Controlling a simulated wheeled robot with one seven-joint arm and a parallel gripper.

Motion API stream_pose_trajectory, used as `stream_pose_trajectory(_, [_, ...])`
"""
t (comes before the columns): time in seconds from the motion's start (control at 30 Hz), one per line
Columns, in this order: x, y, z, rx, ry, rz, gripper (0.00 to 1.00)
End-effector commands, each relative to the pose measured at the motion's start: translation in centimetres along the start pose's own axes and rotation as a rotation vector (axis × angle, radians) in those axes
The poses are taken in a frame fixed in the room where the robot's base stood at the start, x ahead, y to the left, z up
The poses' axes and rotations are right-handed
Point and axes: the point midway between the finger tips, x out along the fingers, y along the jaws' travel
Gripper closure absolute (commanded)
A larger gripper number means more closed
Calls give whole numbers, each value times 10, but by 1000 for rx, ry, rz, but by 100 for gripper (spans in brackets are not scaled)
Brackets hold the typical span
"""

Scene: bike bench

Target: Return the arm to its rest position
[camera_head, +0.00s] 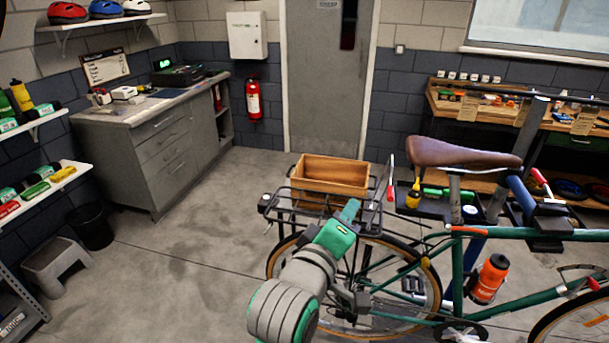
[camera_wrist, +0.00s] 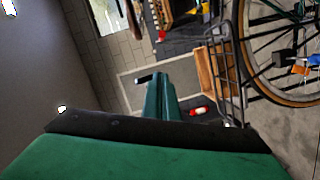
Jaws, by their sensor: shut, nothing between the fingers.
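My gripper (camera_head: 350,209) is at the end of my arm, low in the middle of the head view. In that view it appears in front of the rear rack (camera_head: 283,204) of a green bicycle (camera_head: 455,262), just below the wooden crate (camera_head: 345,182). I cannot tell how far it is from the rack. In the wrist view my gripper (camera_wrist: 158,80) shows its teal fingers closed together with nothing between them. The crate also shows there (camera_wrist: 207,88), to the right of the fingers, with the rear wheel (camera_wrist: 246,70) beyond it.
A workbench (camera_head: 440,105) with tools stands at the back right, and a grey cabinet (camera_head: 165,150) at the left. A tool tray (camera_head: 430,204) is beside the bicycle saddle (camera_head: 462,152). A step stool (camera_head: 58,264) and black bin (camera_head: 91,227) stand at left. The floor between is clear.

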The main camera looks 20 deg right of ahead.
Motion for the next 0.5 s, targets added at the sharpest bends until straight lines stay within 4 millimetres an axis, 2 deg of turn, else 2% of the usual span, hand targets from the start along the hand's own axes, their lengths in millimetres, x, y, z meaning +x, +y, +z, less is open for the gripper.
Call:
stream_pose_trajectory(0.17, [0, -4, 0, -2, 3, -2, 100])
stream_pose_trajectory(0.27, [0, -18, 0, -5, 19, -6, 100])
stream_pose_trajectory(0.37, [-1, -43, 0, -7, 54, -16, 100])
stream_pose_trajectory(0.5, [-8, -87, 0, 2, 121, -39, 100])
